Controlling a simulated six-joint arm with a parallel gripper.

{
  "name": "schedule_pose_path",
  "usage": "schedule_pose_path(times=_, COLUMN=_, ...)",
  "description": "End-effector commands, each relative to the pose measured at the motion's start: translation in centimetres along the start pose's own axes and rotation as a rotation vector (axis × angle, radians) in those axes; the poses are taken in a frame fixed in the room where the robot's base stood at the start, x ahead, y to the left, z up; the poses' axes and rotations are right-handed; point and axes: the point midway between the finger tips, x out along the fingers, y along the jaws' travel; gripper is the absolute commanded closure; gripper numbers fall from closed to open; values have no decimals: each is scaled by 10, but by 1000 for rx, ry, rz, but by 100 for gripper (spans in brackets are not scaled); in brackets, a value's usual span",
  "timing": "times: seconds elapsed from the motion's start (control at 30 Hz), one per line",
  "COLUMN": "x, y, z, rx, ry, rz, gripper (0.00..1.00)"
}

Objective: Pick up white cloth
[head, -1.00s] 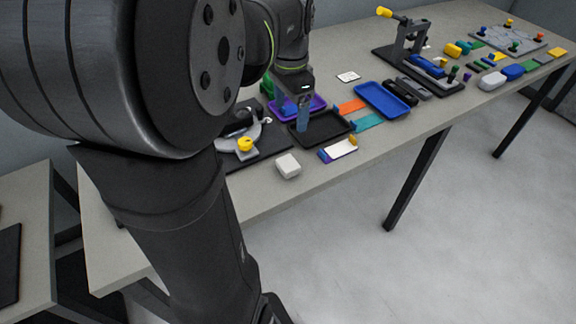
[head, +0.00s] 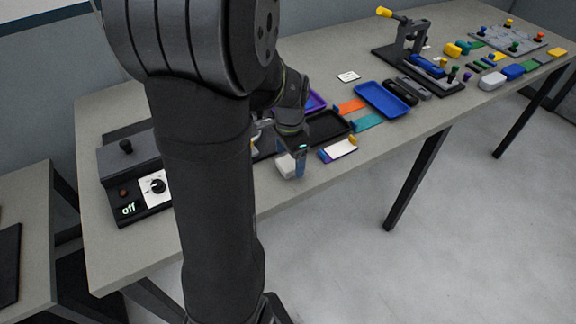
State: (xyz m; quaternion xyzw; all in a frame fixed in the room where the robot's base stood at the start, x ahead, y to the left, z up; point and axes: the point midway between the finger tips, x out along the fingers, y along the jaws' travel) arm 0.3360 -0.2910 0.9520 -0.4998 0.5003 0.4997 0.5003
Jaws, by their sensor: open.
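A small white folded piece, which looks like the white cloth (head: 285,166), lies near the front edge of the table. My gripper (head: 299,172) is open and low, right at its right side. I cannot tell whether the finger touches the cloth or whether the cloth lies between the jaws.
A white and blue piece with a yellow end (head: 339,150) lies just right of my gripper. A black tray (head: 328,128) and a blue tray (head: 383,99) stand behind. A control box reading "off" (head: 140,180) is at the left. My arm hides the table's middle left.

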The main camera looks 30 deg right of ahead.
Motion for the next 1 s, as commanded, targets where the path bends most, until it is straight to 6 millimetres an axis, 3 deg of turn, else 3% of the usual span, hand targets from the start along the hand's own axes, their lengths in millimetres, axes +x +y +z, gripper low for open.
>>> schedule_pose_path(times=0.1, x=10, y=0, z=0, rx=0, ry=-1, rz=1, gripper=20)
schedule_pose_path(times=0.33, x=12, y=0, z=0, rx=0, ry=0, rz=0, gripper=20)
schedule_pose_path(times=0.37, x=12, y=0, z=0, rx=0, ry=0, rz=0, gripper=22)
schedule_pose_path(times=0.6, x=12, y=0, z=0, rx=0, ry=0, rz=0, gripper=68)
schedule_pose_path(times=1.0, x=10, y=0, z=0, rx=0, ry=1, rz=-1, gripper=71)
